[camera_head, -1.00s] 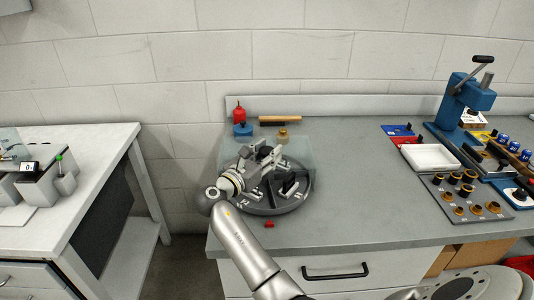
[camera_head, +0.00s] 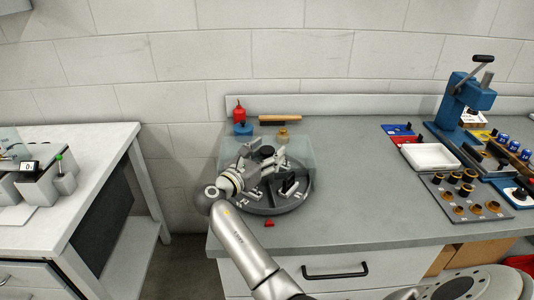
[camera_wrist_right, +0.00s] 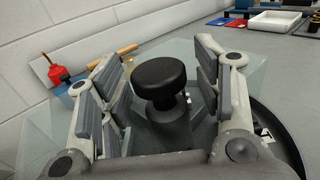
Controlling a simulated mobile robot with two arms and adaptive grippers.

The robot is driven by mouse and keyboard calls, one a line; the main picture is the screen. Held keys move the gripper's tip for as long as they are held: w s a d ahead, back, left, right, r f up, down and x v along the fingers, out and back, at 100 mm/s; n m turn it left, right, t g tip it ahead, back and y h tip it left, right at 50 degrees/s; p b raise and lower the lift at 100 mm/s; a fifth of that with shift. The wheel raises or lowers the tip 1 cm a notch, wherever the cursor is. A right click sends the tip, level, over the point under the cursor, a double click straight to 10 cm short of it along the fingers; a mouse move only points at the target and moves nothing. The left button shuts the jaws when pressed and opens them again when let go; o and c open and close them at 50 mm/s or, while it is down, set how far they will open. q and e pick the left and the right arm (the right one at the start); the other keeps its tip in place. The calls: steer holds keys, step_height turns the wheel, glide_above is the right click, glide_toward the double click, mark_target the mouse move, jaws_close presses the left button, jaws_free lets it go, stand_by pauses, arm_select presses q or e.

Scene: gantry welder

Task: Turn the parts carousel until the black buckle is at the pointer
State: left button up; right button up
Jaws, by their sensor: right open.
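The round dark parts carousel (camera_head: 304,195) sits on the grey bench, with several small parts in its compartments. A black part (camera_head: 288,184) and pale parts show in its front compartments; I cannot tell which part is the black buckle. The red pointer (camera_head: 269,223) lies on the bench at the carousel's front edge. My right gripper (camera_head: 266,162) is over the carousel. In the right wrist view its open fingers stand on both sides of the black central knob (camera_wrist_right: 159,82), with gaps on each side. The gripper and arm hide part of the carousel's left side. My left gripper is not in view.
A clear panel (camera_head: 300,150) stands around the back of the carousel. Behind it are a red bottle (camera_head: 239,114), a wooden-handled brush (camera_head: 280,119) and a brass piece (camera_head: 283,134). A white tray (camera_head: 430,157) and blue press (camera_head: 470,98) stand right. The bench between is clear.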

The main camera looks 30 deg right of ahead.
steer(key=v, duration=0.7)
steer(key=shift+s+a, duration=0.1)
steer(key=shift+a, duration=0.15)
